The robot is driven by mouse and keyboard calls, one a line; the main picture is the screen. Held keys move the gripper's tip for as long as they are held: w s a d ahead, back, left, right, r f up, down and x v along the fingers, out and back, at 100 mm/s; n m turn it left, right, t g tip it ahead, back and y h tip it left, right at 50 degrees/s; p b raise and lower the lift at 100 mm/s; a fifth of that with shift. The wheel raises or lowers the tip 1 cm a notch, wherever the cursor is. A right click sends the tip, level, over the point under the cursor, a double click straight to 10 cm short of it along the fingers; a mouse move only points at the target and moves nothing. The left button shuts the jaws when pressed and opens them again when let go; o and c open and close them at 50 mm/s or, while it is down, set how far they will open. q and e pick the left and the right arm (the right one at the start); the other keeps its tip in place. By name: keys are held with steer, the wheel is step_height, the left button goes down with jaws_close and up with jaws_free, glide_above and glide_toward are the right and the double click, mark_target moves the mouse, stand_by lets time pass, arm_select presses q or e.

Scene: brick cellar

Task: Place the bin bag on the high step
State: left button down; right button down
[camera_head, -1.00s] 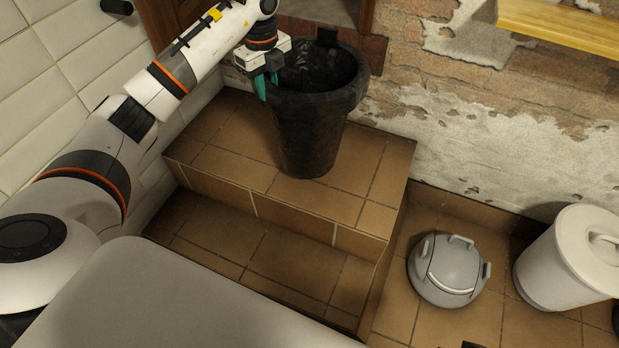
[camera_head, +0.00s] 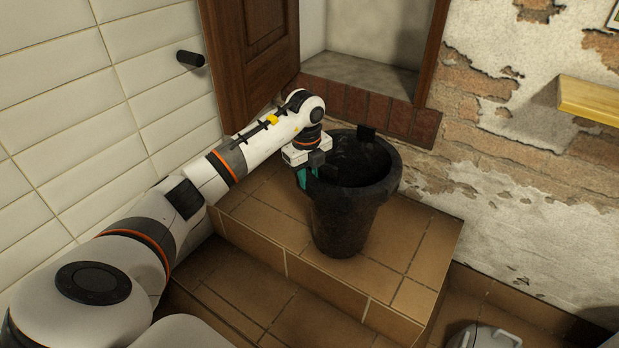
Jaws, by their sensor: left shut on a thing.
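The black bin bag (camera_head: 345,215) is bucket-shaped, with a thick rim and an open dark top. It is upright over the upper tiled step (camera_head: 415,245); its bottom looks to be on or just above the tiles, and I cannot tell which. My left gripper (camera_head: 307,178), with teal fingers, is shut on the bag's left rim. Part of the fingers is hidden by the rim. A small black piece (camera_head: 366,132) shows at the far rim. My right gripper is not in view.
A lower tiled step (camera_head: 250,290) lies in front. Behind the bag is a brick-edged opening (camera_head: 405,120) with a brown wooden door (camera_head: 255,55) at its left. A wooden shelf (camera_head: 590,102) is on the right wall. A grey rounded object (camera_head: 485,337) is at the bottom right.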

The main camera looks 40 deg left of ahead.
arm_select(q)
steer(key=shift+f, duration=0.1)
steer(key=c, duration=1.1)
jaws_free()
